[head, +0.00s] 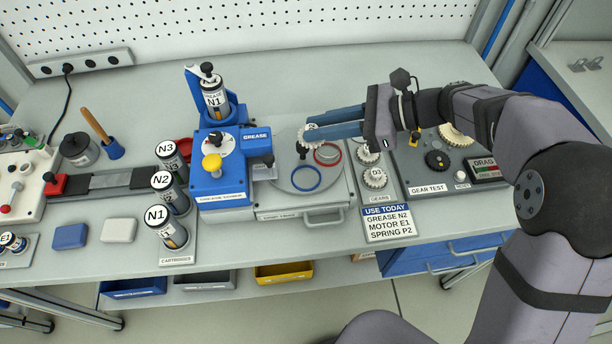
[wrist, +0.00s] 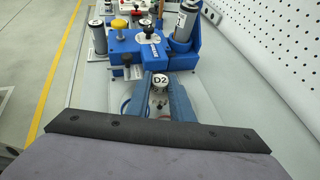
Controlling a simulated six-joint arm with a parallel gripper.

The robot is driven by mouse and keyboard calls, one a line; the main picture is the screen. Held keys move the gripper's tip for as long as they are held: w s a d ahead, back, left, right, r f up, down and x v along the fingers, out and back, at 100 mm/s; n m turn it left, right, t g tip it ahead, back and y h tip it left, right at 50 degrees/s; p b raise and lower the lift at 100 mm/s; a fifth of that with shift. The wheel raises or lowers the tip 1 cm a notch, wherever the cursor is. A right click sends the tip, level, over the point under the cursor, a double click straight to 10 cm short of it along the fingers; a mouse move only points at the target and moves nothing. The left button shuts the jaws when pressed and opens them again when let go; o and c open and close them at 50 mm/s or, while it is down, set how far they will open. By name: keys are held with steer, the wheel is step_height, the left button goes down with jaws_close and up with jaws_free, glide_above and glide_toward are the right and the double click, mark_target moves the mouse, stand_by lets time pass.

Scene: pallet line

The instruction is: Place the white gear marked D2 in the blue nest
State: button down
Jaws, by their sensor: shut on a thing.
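My gripper (head: 312,135) has blue fingers shut on a white gear marked D2 (wrist: 160,80). The gear also shows in the head view (head: 306,130), held at the fingertips above the far side of the round grey plate. The blue nest, a blue ring (head: 307,178), lies on the front left part of that plate (head: 284,180) and looks empty. In the head view the gear is behind the blue ring and apart from it. In the wrist view the fingers and palm hide most of the plate.
A red ring (head: 327,153) lies on the same plate, close to the fingers. The blue grease machine (head: 222,165) with cartridge N1 (head: 215,98) stands at left. Other white gears (head: 375,178) sit in the rack at right. A card (head: 390,223) lies in front of them.

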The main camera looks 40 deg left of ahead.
mark_target(314, 179)
steer(key=s+d+r+n+g+h, duration=0.1)
steer(key=s+r+n+g, duration=0.1)
steer(key=s, duration=0.2)
steer(key=shift+w+d+f+p, duration=0.1)
steer(key=shift+f+p, duration=0.6)
steer(key=shift+f, duration=1.8)
steer(key=shift+d+f+p, duration=0.1)
steer(key=shift+f+p, duration=0.55)
steer(key=shift+f, duration=2.1)
steer(key=shift+f, duration=0.2)
steer(key=c, duration=1.6)
jaws_free()
steer(key=shift+o, duration=0.2)
steer(key=shift+w+d+r, duration=0.1)
steer(key=shift+r, duration=0.15)
steer(key=b+v, duration=0.4)
steer(key=v, duration=0.7)
steer(key=shift+d+r, duration=0.25)
steer(key=shift+d, duration=0.05)
